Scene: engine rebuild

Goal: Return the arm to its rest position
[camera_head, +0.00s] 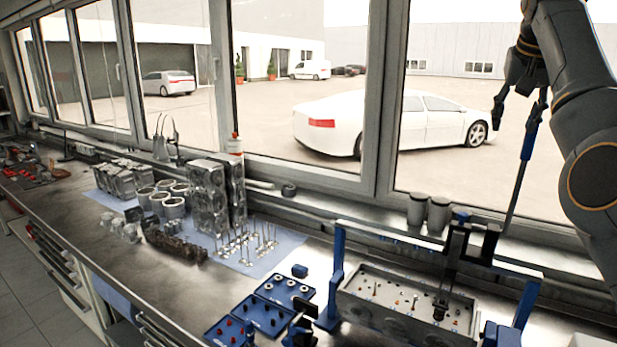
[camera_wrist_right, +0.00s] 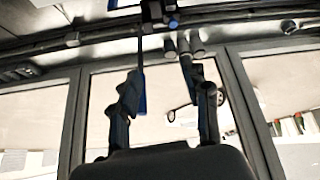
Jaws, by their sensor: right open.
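My right gripper (camera_head: 516,98) is raised at the upper right, in front of the window. It is open, and it also shows in the right wrist view (camera_wrist_right: 162,82), where no object is seen clamped between the fingers. A lever with a blue handle (camera_head: 531,132) rises from the blue bench fixture (camera_head: 390,236) and ends close to the gripper. In the wrist view the blue handle (camera_wrist_right: 141,92) appears right beside the left finger; I cannot tell whether they touch. My left gripper is not in view.
Under the fixture sits a cylinder head (camera_head: 385,318). Blue trays (camera_head: 232,331) with small parts lie left of it. Further left are valves (camera_head: 252,243) on a blue mat, an engine block (camera_head: 208,192) and several cylinder liners. Window frames (camera_head: 391,100) stand behind the bench.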

